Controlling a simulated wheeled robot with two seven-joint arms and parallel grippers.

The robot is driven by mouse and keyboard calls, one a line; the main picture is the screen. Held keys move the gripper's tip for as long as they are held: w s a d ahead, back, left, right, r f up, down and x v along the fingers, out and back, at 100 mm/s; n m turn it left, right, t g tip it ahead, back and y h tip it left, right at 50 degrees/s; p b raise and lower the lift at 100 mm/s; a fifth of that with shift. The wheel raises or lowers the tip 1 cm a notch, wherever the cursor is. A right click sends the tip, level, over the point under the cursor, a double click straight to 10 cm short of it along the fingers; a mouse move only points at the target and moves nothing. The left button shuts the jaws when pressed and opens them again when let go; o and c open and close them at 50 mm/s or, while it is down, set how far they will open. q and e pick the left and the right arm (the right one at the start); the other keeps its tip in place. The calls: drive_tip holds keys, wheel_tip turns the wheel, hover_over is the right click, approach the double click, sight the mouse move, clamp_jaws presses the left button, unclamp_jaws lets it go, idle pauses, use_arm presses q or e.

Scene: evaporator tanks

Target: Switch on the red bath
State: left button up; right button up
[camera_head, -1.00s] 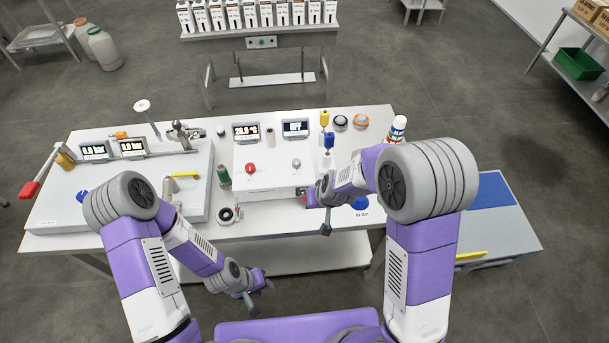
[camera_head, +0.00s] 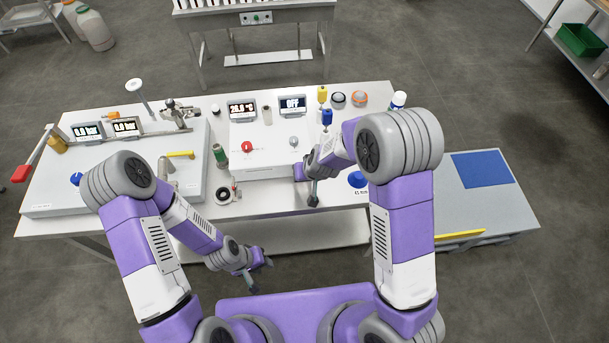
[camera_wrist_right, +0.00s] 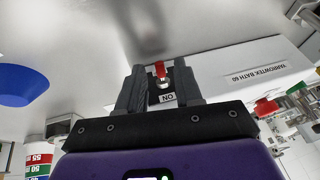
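The bath is a white box (camera_head: 266,159) on the table, with a red knob (camera_head: 247,147), a grey knob (camera_head: 294,141) and two displays. The left display (camera_head: 243,108) reads about 20 °C; the right one (camera_head: 293,104) reads OFF. In the right wrist view, a small red switch (camera_wrist_right: 160,70) sits on a dark plate above an upside-down ON label. My right gripper (camera_head: 313,193) is at the bath's front right corner; its fingers (camera_wrist_right: 159,88) stand apart, with the switch showing between them. Contact cannot be told. My left gripper (camera_head: 261,274) is open and empty before the table.
A blue round object (camera_head: 357,180) lies right of my right gripper. A pressure unit (camera_head: 110,165) fills the table's left.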

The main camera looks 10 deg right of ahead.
clamp_jaws()
drive_tip(key=g+p, duration=0.1)
drive_tip(key=p, duration=0.2)
drive_tip(key=r+g+p, duration=0.1)
drive_tip(key=g+p, duration=0.1)
drive_tip(key=p, duration=0.1)
drive_tip(key=shift+w+r, duration=0.1)
drive_tip(key=shift+w, duration=0.25)
drive_tip(key=shift+w+g+p, duration=0.2)
drive_tip(key=shift+g+p, duration=0.4)
drive_tip(key=shift+g, duration=0.1)
drive_tip(key=shift+w+m+g, duration=0.1)
drive_tip(key=shift+m+g, duration=0.2)
drive_tip(key=shift+g, duration=0.3)
unclamp_jaws()
